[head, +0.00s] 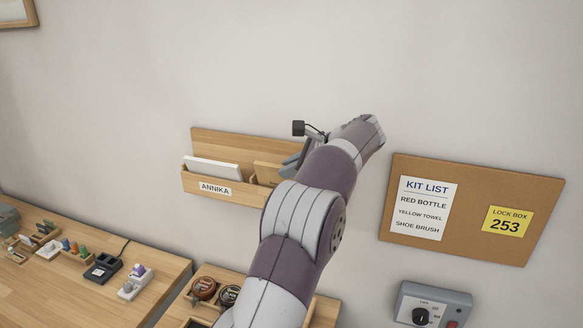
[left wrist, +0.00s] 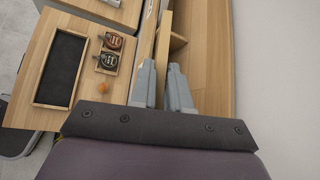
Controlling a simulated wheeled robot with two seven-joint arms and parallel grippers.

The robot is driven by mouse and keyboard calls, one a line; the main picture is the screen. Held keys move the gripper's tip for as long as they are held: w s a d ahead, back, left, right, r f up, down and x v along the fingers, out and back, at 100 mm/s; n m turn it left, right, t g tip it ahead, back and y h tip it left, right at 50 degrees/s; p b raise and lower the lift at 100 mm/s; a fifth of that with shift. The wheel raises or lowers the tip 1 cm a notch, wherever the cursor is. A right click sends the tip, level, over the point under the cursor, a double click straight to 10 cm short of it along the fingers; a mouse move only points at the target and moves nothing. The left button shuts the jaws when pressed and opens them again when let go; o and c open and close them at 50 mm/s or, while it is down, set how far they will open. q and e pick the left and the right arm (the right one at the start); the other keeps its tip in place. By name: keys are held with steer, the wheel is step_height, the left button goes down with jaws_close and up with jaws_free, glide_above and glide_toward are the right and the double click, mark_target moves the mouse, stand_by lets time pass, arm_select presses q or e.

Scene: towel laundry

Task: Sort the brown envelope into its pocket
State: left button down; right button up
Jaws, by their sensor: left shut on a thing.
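A wooden wall rack (head: 208,143) has a left pocket labelled ANNIKA (head: 215,188) with white envelopes (head: 212,168) in it. My left gripper (head: 291,163) is at the rack's right part, partly hidden by my own arm. In the left wrist view its fingers (left wrist: 161,69) are shut on a thin tan piece, the brown envelope (left wrist: 163,42), seen nearly edge-on. In the head view the envelope (head: 267,172) shows just left of the fingers, behind the rack's front edge. Its lower edge is hidden, so I cannot tell how deep it sits. My arm covers the right pocket's label.
A cork board (head: 460,250) with a kit list and a yellow lock box note hangs to the right. Below it is a grey control box (head: 432,305). A desk (head: 60,292) with small items is at lower left.

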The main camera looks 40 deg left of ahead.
arm_select(q)
steer(key=shift+f, duration=0.2)
steer(key=c, duration=1)
jaws_free()
steer(key=shift+d+r, duration=0.1)
steer(key=shift+d, duration=0.15)
steer(key=b+v, duration=0.1)
steer(key=v, duration=1.1)
steer(key=shift+r, duration=0.15)
